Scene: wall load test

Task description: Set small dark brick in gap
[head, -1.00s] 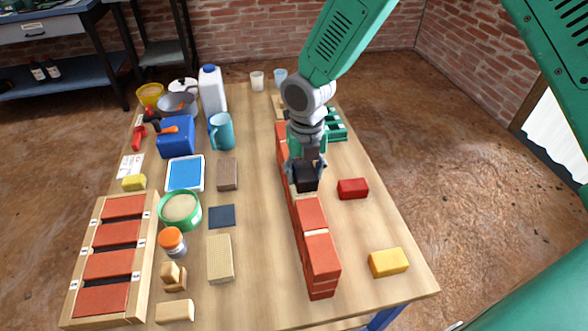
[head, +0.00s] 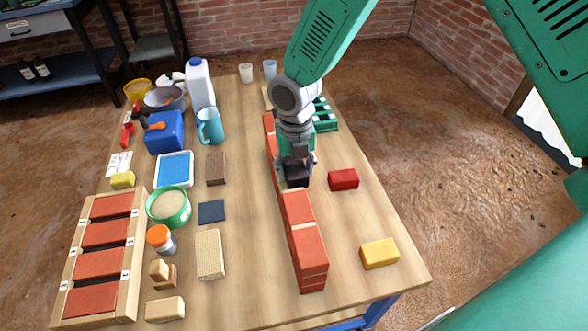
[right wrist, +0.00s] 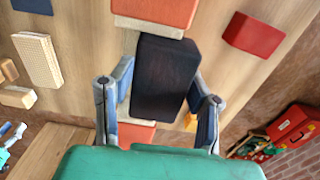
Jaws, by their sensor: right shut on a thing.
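The small dark brick (head: 298,180) is held between the fingers of my right gripper (head: 296,168). It is in line with the red brick wall (head: 310,255), at the break between the wall's near and far parts. In the right wrist view the dark brick (right wrist: 165,78) stands between the two fingers (right wrist: 160,95), with red bricks beyond it and below it. The gripper hides much of the gap, and I cannot tell whether the brick rests on the course below. My left gripper is not in view.
A red block (head: 343,179) and a yellow block (head: 379,253) lie right of the wall. A green crate (head: 324,115) stands behind. On the left are a wooden rack of red bricks (head: 138,255), a green tub (head: 185,218) and several loose blocks.

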